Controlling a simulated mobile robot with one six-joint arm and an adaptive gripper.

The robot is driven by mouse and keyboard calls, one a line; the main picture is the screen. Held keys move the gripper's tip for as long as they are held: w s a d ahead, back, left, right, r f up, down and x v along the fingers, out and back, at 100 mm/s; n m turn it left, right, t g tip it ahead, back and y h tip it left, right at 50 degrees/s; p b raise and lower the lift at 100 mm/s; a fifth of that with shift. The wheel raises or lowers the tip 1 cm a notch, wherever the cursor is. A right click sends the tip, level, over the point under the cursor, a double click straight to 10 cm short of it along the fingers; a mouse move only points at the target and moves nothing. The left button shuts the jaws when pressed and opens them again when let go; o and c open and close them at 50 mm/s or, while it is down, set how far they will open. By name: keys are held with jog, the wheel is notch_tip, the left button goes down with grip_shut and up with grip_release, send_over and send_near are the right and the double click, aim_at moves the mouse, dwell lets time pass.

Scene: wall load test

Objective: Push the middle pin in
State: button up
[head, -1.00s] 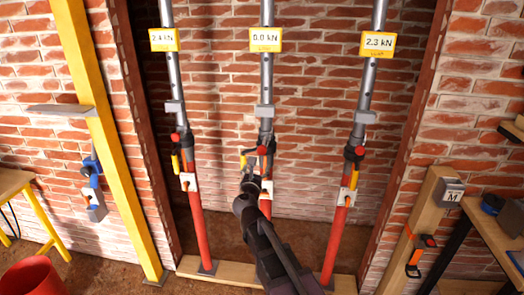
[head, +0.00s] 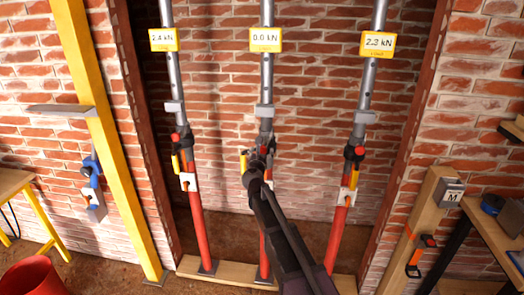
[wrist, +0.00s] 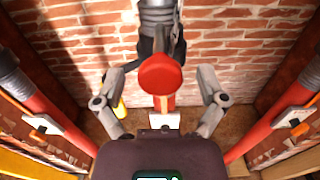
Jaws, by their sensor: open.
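The middle prop (head: 266,80) stands upright, with grey tube above and red tube below. Its display (head: 265,40) reads 0.0 kN. In the wrist view a round red pin head (wrist: 160,73) sticks out toward me from the middle prop, below the grey threaded collar. My gripper (head: 257,160) is open in front of this prop and hides the pin in the head view. In the wrist view its fingers spread to the left and right of the red head, with gaps on both sides. A white bracket (wrist: 165,122) shows partly below the head.
The left prop (head: 195,225) and right prop (head: 335,235) flank my arm; their displays read 2.4 kN (head: 163,40) and 2.3 kN (head: 378,45). All three stand on a wooden sill (head: 225,271) before a brick wall. A yellow handle (wrist: 120,108) hangs left of the middle prop.

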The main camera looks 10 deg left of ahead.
aim_at(266, 137)
jog(key=shift+w, duration=0.35)
grip_shut()
jog(key=w, duration=0.6)
jog(key=shift+d, duration=0.1)
grip_release()
jog(key=shift+s, duration=0.1)
